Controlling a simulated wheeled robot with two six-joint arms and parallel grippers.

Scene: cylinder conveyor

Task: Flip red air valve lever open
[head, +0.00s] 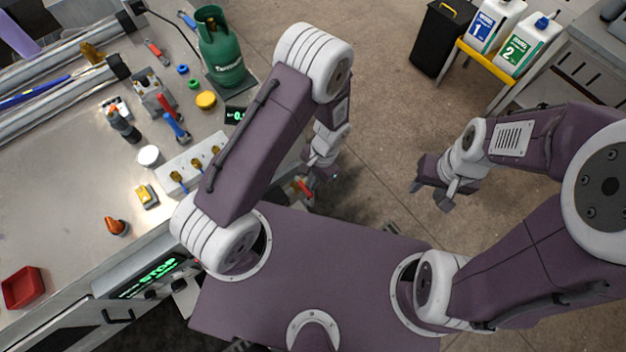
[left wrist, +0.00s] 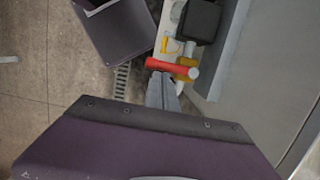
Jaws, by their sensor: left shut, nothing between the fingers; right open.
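The red lever (left wrist: 166,65) lies across a brass-coloured valve (left wrist: 187,73) in the left wrist view. A bit of red (head: 304,187), which looks like the same lever, shows beside my left gripper in the head view. My left gripper (head: 321,172) is shut and empty, pointing down at the side of the bench. In the left wrist view its grey fingertips (left wrist: 161,88) are just below the lever in the picture; I cannot tell whether they touch it. My right gripper (head: 432,190) is open and empty over the floor, away from the valve.
A black box (left wrist: 199,22) is near the valve. A black bin (head: 440,38) and two bottles stand at the back right. Open floor lies between.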

